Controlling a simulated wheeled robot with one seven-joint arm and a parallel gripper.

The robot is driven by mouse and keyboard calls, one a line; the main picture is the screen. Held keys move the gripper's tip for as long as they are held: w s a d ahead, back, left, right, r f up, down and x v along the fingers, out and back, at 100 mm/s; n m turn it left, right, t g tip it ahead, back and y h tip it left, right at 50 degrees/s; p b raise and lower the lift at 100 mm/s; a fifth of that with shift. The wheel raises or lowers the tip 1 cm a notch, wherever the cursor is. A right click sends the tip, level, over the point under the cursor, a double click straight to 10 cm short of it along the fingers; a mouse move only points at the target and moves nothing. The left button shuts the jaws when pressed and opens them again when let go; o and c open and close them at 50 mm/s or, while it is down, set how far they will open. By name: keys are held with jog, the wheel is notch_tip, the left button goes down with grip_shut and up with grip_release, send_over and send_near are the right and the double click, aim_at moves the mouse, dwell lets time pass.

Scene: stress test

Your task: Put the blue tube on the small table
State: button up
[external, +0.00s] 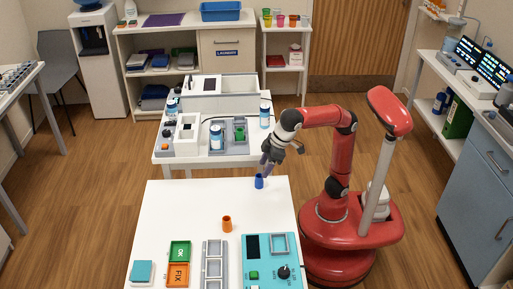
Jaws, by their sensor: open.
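The small blue tube (259,181) stands upright near the far right corner of the near white table (180,215). My gripper (266,164) is open, pointing down just above the tube. Its fingers look close to the tube's top; I cannot tell whether they touch it. A second white table (241,157) stands behind, crowded with devices and blue-and-white bottles. I cannot tell for sure which of the two is the small table.
An orange tube (227,224) stands on the near table. At its front are green and orange trays (179,252), a grey rack (214,265), a turquoise control panel (272,262) and a turquoise block (142,271). The near table's left and middle are clear.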

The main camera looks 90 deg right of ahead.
aim_at(256, 182)
jog(key=shift+w+f+m, duration=0.2)
jog(key=shift+f+m, duration=0.1)
jog(key=shift+f, duration=0.2)
jog(key=b+x, duration=0.2)
jog(key=x, duration=0.4)
jog(key=shift+w+f, duration=0.1)
jog(key=shift+f, duration=0.2)
jog(key=c, duration=1.1)
jog(key=shift+r, duration=0.1)
